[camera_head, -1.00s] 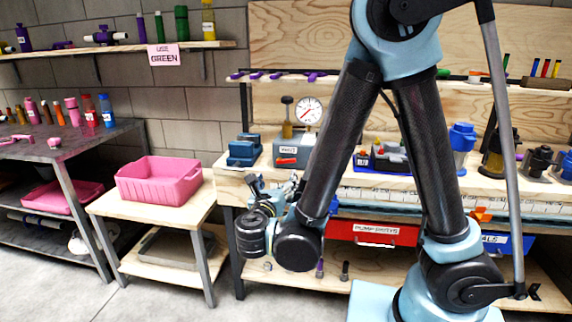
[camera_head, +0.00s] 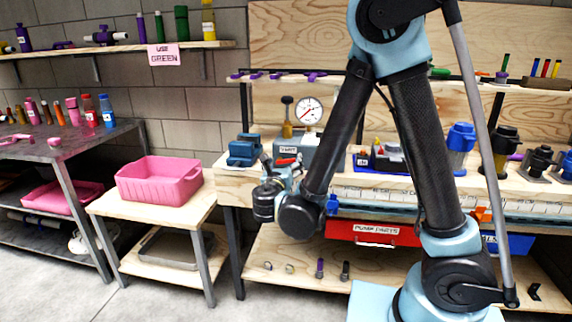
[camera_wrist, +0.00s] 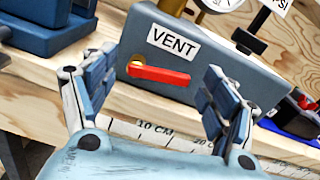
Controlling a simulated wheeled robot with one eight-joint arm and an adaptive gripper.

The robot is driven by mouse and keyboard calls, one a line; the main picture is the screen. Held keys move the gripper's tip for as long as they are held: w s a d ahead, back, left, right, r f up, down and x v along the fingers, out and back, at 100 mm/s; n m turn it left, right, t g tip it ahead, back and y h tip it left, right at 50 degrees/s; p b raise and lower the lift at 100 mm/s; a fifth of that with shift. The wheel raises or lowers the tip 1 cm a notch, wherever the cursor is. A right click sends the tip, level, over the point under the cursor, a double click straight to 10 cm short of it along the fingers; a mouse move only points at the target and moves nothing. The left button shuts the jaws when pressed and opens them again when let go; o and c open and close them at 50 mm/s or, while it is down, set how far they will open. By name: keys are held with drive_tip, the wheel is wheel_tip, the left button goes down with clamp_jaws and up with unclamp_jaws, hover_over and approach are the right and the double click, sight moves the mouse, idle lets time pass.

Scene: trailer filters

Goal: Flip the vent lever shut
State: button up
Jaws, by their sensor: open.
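The vent lever (camera_wrist: 158,74) is a red bar on the front of a grey box (camera_wrist: 215,68) labelled VENT. In the wrist view it lies nearly level, running right from a brass pivot at its left end. My gripper (camera_wrist: 155,95) is open, with one finger to the left of the lever and the other to its right. The fingers appear apart from the lever and hold nothing. In the head view the vent box (camera_head: 318,150) stands on the bench, and my gripper (camera_head: 281,170) is in front of it, partly hidden by my wrist.
A blue vise-like block (camera_head: 243,150) stands left of the box. A pressure gauge (camera_head: 309,110) rises behind it. A blue tray (camera_head: 376,168) with small parts lies to the right. A ruler strip (camera_wrist: 165,138) runs along the bench edge. A pink bin (camera_head: 158,182) sits on a lower table.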

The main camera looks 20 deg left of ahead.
drive_tip(key=shift+w, duration=0.45)
drive_tip(key=c, duration=1.1)
drive_tip(key=shift+o, duration=0.2)
drive_tip(key=shift+f+m, duration=0.3)
drive_tip(key=shift+m, duration=0.9)
drive_tip(key=o, duration=1.1)
drive_tip(key=shift+c, duration=0.2)
